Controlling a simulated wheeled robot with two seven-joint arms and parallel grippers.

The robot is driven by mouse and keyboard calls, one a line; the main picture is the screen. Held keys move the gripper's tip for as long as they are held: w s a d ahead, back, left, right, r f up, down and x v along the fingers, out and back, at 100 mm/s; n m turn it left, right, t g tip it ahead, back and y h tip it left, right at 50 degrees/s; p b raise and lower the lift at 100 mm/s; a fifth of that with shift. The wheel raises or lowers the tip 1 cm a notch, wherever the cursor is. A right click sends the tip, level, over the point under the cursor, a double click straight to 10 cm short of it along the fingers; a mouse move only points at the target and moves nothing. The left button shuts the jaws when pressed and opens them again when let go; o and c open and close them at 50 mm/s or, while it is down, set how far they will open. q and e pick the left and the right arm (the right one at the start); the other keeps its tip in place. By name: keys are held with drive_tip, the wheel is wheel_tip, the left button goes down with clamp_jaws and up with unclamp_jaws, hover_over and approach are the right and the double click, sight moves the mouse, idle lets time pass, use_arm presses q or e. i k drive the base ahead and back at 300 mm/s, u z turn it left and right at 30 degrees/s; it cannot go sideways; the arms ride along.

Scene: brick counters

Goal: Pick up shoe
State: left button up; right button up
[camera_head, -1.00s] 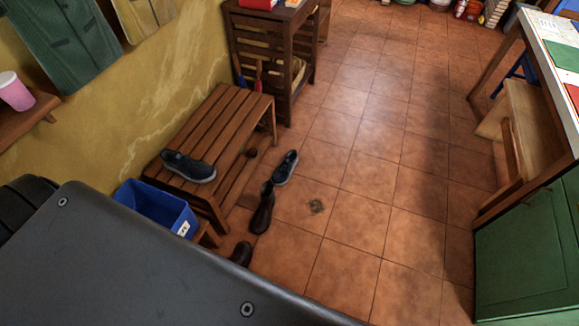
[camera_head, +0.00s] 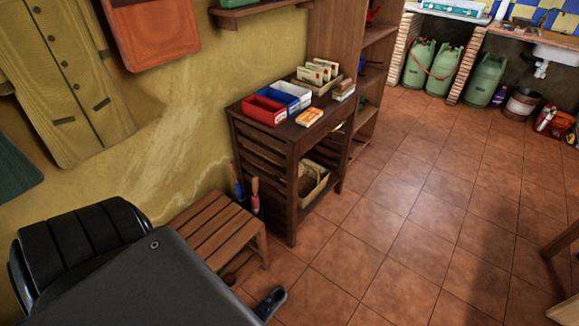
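One dark shoe (camera_head: 270,303) lies on the tiled floor at the bottom of the head view, just in front of the slatted wooden bench (camera_head: 222,228). Part of this shoe is cut off by my own dark body part. The part of the bench nearest me is hidden by my body, and no shoe shows on its visible end. Neither of my grippers is in view.
A dark wooden shelf unit (camera_head: 262,132) stands behind the bench, with small boxes on top and a basket (camera_head: 314,186) below. Green gas cylinders (camera_head: 456,72) stand at the back.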

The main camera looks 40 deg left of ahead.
sight(265, 310)
drive_tip(key=i, duration=3.6)
drive_tip(key=u, duration=3.65)
